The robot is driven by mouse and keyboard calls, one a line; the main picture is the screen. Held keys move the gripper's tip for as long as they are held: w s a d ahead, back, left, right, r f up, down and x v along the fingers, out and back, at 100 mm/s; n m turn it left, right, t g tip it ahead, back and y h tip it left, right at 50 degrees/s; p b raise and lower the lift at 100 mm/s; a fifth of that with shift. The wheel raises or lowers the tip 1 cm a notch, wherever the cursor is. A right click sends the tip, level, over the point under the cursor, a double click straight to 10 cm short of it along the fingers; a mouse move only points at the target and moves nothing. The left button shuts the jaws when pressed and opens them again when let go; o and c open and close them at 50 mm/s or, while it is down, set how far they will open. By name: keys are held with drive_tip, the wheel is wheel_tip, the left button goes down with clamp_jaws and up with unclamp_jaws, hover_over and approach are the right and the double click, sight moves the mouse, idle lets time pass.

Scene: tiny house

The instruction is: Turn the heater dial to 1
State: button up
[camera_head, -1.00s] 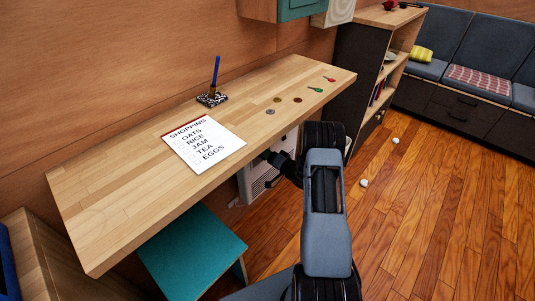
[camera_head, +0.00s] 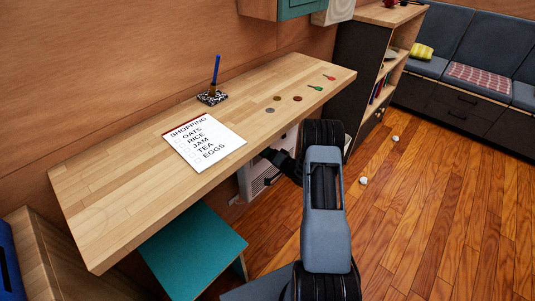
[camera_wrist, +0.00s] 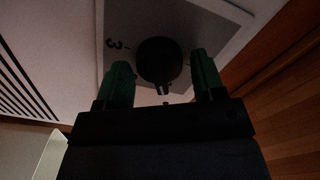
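The heater (camera_head: 257,182) is a white box below the wooden desk, partly hidden by my arm in the head view. In the wrist view its dial (camera_wrist: 160,58) is a dark round knob on a grey panel (camera_wrist: 206,25). A printed "3" shows to the left of the dial. No "1" can be made out, and the dial's pointer is too dark to read. My gripper (camera_wrist: 164,75) is open, with one green-padded finger on each side of the dial's near part. I cannot tell whether the fingers touch it. In the head view the fingers are hidden.
The wooden desk (camera_head: 115,198) overhangs the heater and holds a shopping list (camera_head: 205,144), a pen in a stand (camera_head: 213,95), coins and keys. A teal stool (camera_head: 190,250) stands below it. The floor to the right is mostly clear, with small white objects (camera_head: 364,181).

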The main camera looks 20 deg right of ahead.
drive_tip(key=shift+o, duration=0.7)
drive_tip(key=p+v, duration=0.2)
drive_tip(key=v, duration=1.2)
drive_tip(key=shift+w+a+r+p, duration=0.1)
drive_tip(key=shift+r+p, duration=0.05)
drive_tip(key=shift+p, duration=0.15)
